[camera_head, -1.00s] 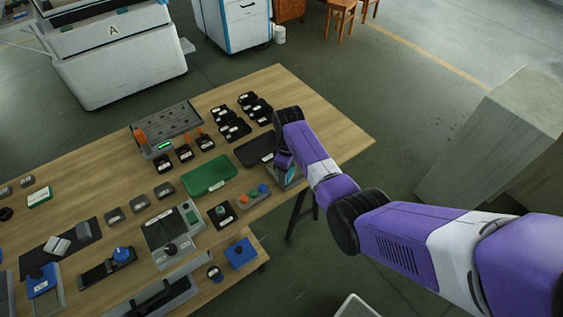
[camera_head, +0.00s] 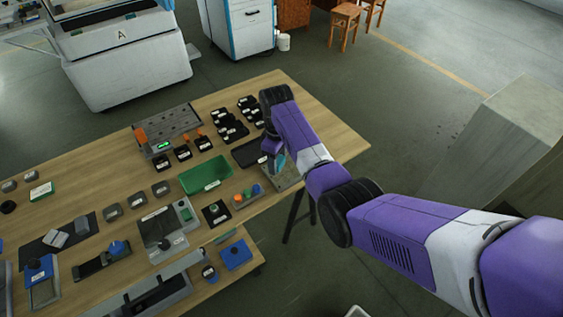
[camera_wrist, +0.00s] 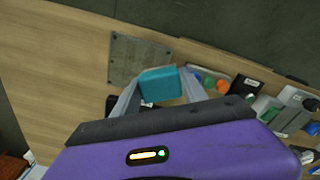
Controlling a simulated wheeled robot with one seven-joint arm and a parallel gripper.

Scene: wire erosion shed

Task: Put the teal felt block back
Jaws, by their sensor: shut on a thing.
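My gripper (camera_wrist: 160,92) is shut on the teal felt block (camera_wrist: 158,84), with one pale finger on each side of it in the wrist view. In the head view my gripper (camera_head: 273,152) is near the right end of the wooden table, and the block shows only as a small teal patch (camera_head: 279,161). The block appears held above the table; its exact height is hard to tell. A flat grey plate (camera_wrist: 136,58) with small marks lies on the table just beyond the block. It also shows below my gripper in the head view (camera_head: 288,178).
A black tray (camera_head: 245,155) and a green tray (camera_head: 206,175) lie left of my gripper. A grey holder with coloured knobs (camera_head: 247,196) stands nearby, also in the wrist view (camera_wrist: 210,82). Several black boxes stand behind. Bare wood (camera_head: 325,130) lies at the table's right end.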

